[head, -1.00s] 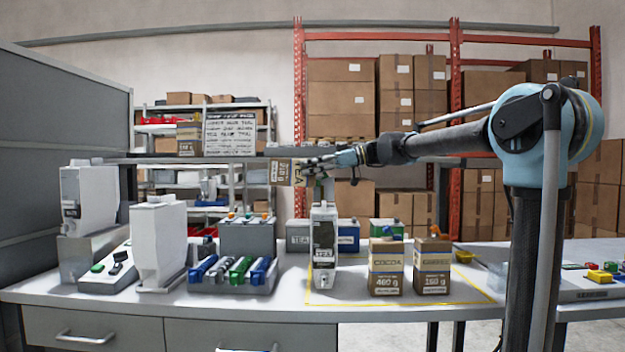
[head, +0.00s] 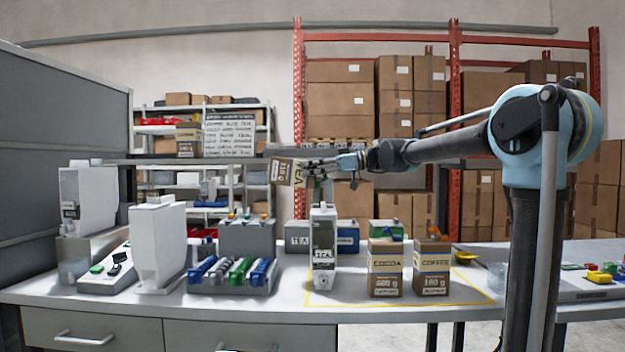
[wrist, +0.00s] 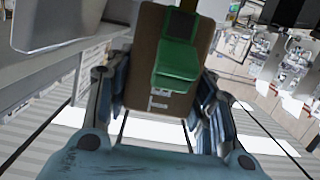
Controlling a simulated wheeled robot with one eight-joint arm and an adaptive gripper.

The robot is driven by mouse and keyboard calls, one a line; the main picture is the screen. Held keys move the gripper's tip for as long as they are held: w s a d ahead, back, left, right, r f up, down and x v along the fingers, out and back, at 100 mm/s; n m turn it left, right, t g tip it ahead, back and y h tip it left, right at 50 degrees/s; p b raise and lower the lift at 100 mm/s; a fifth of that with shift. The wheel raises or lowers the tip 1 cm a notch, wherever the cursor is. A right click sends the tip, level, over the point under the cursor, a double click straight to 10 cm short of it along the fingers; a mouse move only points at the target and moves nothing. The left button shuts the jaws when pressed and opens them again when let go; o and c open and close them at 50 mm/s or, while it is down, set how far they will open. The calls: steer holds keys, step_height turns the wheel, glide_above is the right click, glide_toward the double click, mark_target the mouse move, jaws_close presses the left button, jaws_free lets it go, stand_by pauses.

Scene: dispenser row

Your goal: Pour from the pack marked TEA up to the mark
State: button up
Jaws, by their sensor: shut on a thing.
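My gripper (head: 322,166) is shut on a brown pack (head: 282,172) and holds it high, tipped on its side, above the dispenser marked TEA. The pack's printing is sideways and partly covered by my fingers. In the wrist view the brown pack (wrist: 150,90) sits between both fingers, with a green part (wrist: 180,62) on it. The white dispenser marked TEA (head: 323,275) stands upright on the table at the front, below my gripper. Its fill level and mark are too small to make out, and no falling stream shows.
Packs marked COCOA (head: 385,266) and COFFEE (head: 432,267) stand right of the dispenser, inside a yellow outline. White dispensers (head: 158,245) and a rack of coloured clips (head: 233,275) stand left. A shelf board (head: 225,160) runs behind, with a sign (head: 229,135).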

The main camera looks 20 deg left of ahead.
steer(key=shift+w+d+r+y, duration=0.15)
steer(key=shift+d+y, duration=0.35)
steer(key=shift+y, duration=0.4)
stand_by(2.1)
steer(key=shift+s+a+r+h, duration=0.15)
steer(key=shift+a+h, duration=0.3)
steer(key=shift+h, duration=0.45)
steer(key=shift+s+a+f+h, duration=0.1)
steer(key=shift+a+h, duration=0.35)
steer(key=shift+h, duration=0.45)
steer(key=shift+w, duration=0.15)
steer(key=shift+s+a+r+t+h, duration=0.1)
steer(key=shift+a+r+t+h, duration=0.2)
steer(key=shift+h, duration=0.3)
steer(key=shift+s+a+r+t+h, duration=0.15)
steer(key=shift+r+h, duration=0.25)
steer(key=shift+h, duration=0.2)
steer(key=shift+s+a+r+t+h, duration=0.1)
steer(key=shift+a+r+t+h, duration=0.2)
steer(key=shift+h, duration=0.3)
steer(key=shift+w+d, duration=0.1)
steer(key=shift+w, duration=0.05)
